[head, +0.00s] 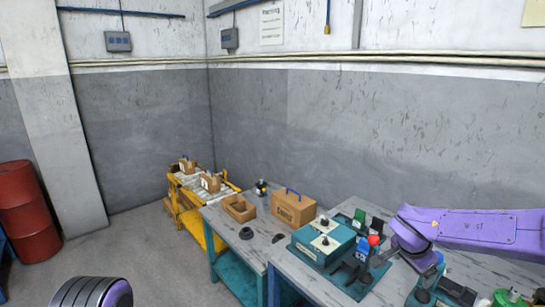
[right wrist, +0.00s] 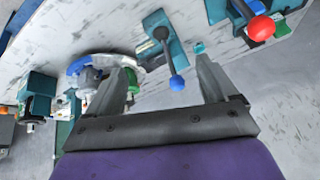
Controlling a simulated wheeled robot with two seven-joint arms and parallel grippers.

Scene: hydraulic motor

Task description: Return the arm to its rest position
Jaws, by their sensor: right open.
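My right arm (head: 470,228) is purple and comes in from the right edge in the head view, above the workbench. Its gripper (head: 434,268) points down over the bench's right part and is partly hidden by the arm. In the right wrist view the gripper (right wrist: 165,62) is open, with its two grey fingers apart and nothing held. A lever with a blue knob (right wrist: 177,83) shows between the fingers; I cannot tell how far below them it is. My left gripper is not in view.
A teal machine (head: 322,243) and a red-knobbed lever (head: 374,240) stand left of the right gripper. A cardboard box (head: 293,209), an open box (head: 239,208) and a yellow cart (head: 190,180) are farther left.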

